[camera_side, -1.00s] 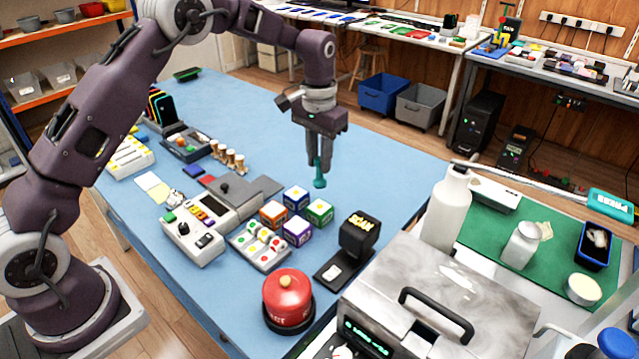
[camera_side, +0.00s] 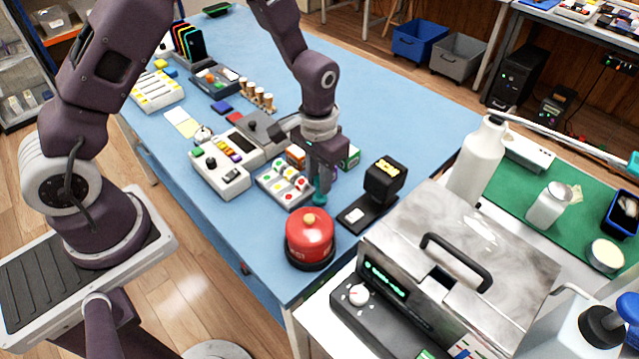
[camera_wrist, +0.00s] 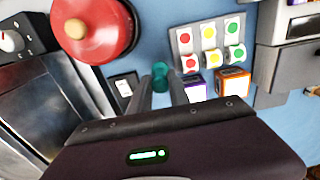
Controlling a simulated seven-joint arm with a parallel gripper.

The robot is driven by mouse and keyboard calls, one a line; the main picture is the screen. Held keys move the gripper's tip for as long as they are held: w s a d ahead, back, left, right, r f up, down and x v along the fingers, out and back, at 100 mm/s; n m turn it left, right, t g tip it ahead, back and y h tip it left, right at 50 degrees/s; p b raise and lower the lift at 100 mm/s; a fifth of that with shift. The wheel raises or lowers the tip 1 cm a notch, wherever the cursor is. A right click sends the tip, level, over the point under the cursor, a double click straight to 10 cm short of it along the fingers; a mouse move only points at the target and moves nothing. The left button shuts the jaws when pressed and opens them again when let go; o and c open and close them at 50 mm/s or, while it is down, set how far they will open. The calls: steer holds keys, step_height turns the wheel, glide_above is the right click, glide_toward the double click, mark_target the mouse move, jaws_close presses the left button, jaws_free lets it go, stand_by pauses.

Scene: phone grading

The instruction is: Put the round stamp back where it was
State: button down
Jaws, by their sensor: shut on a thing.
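The round stamp (camera_side: 320,192) is teal, with a slim neck and a wider round end pointing down. My gripper (camera_side: 321,176) is shut on it. The stamp hangs in front of the coloured cubes, between the tray of coloured dots (camera_side: 272,186) and the black scan stand (camera_side: 384,180), behind the red round button (camera_side: 309,236). I cannot tell its exact height above the blue table. In the wrist view the stamp (camera_wrist: 160,70) shows between the fingers of my gripper (camera_wrist: 159,88). The face of the stamp is hidden.
A row of wooden-handled stamps (camera_side: 257,97) stands farther back. Cubes, orange (camera_wrist: 233,82) and purple (camera_wrist: 196,87), sit close to my gripper. A grey metal box (camera_side: 490,250) stands at the right. The blue table (camera_side: 400,105) is clear behind the cubes.

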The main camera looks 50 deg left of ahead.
steer(key=shift+f, duration=0.75)
steer(key=shift+f, duration=0.1)
steer(key=c, duration=1.2)
jaws_free()
steer(key=shift+c, duration=0.2)
steer(key=s+a+r+t, duration=0.1)
steer(key=s+r, duration=0.1)
steer(key=r, duration=0.8)
steer(key=s+r+t, duration=0.1)
steer(key=s+r, duration=0.1)
steer(key=r, duration=0.9)
steer(key=s+a+r+t, duration=0.1)
steer(key=s+r, duration=0.2)
steer(key=s, duration=0.6)
steer(key=s+a+r+t, duration=0.1)
steer(key=s+r, duration=0.3)
steer(key=s, duration=0.4)
steer(key=shift+s+t, duration=0.35)
steer(key=shift+t, duration=0.35)
